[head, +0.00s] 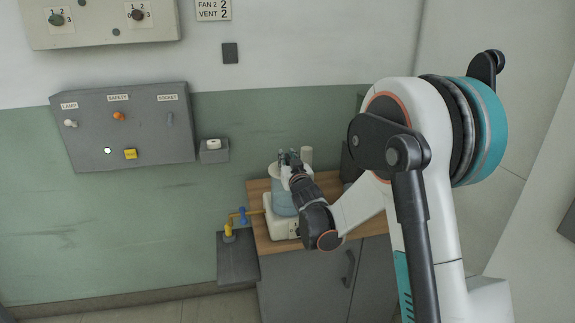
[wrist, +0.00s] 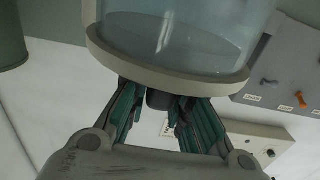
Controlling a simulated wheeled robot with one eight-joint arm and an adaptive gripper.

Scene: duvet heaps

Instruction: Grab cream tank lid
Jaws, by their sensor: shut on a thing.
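The cream tank lid (wrist: 165,75) is a round cream disc at the end of a clear, bluish tank (wrist: 190,25) in the wrist view. A short dark knob (wrist: 160,99) sticks out from the middle of the lid. My gripper (wrist: 160,104) is shut on this knob, with a finger on each side. In the head view the tank (head: 281,204) stands on a white base, and my gripper (head: 290,160) is at its top. The gripper and wrist hide part of the lid there. I cannot tell whether the lid sits fully on the tank.
The tank's white base (head: 278,228) stands on a wooden-topped cabinet (head: 258,236). A pale cylinder (head: 306,155) stands behind. A grey switch panel (head: 130,130) is on the wall.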

